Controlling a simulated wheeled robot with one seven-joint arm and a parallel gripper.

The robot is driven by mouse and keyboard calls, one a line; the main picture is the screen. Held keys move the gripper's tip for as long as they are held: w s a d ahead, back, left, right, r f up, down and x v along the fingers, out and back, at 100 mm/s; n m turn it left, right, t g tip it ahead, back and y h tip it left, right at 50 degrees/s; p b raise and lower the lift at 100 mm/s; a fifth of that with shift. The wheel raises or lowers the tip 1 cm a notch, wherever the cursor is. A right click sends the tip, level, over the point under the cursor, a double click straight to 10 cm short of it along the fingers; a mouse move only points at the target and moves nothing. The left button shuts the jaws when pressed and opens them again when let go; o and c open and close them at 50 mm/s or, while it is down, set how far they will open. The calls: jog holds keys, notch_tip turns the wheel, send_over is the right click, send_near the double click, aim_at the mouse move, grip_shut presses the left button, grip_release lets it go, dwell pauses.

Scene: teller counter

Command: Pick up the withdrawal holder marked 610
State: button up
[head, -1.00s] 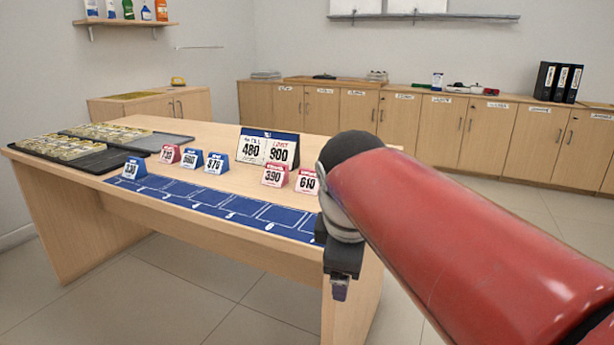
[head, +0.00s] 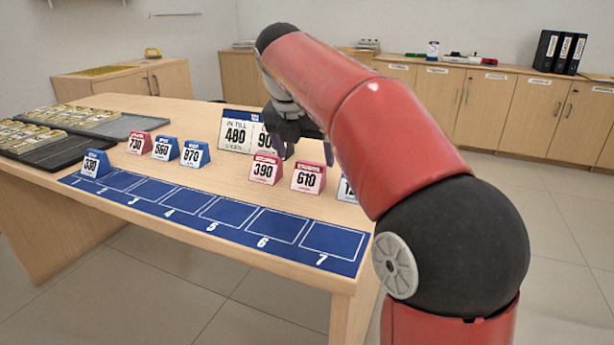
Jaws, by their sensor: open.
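The withdrawal holder marked 610 (head: 308,178) is a red-topped tent card with a white face, standing upright on the wooden table (head: 225,182) at the right. A similar red holder marked 390 (head: 265,168) stands just left of it. My gripper (head: 306,150) is above and behind these two holders, in front of the big display sign, apart from the 610 holder as far as I can see. It holds nothing that shows, and its fingers are small and dark here. My arm hides part of the sign and part of a holder at the right.
A blue mat (head: 205,210) with numbered slots runs along the front edge. The sign marked 480 (head: 237,132) stands behind. A partly hidden holder (head: 346,190) stands right of 610. Holders 330 (head: 95,163), 730 (head: 139,143), 560 (head: 165,149) and 870 (head: 195,154) stand left.

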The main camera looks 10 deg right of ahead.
aim_at(309, 168)
jog(key=x, duration=0.2)
jog(key=b+x, duration=0.1)
jog(key=x, duration=0.2)
jog(key=shift+s+d+f, duration=0.15)
jog(key=shift+f, duration=0.15)
jog(key=c, duration=1.1)
jog(key=shift+r, duration=0.15)
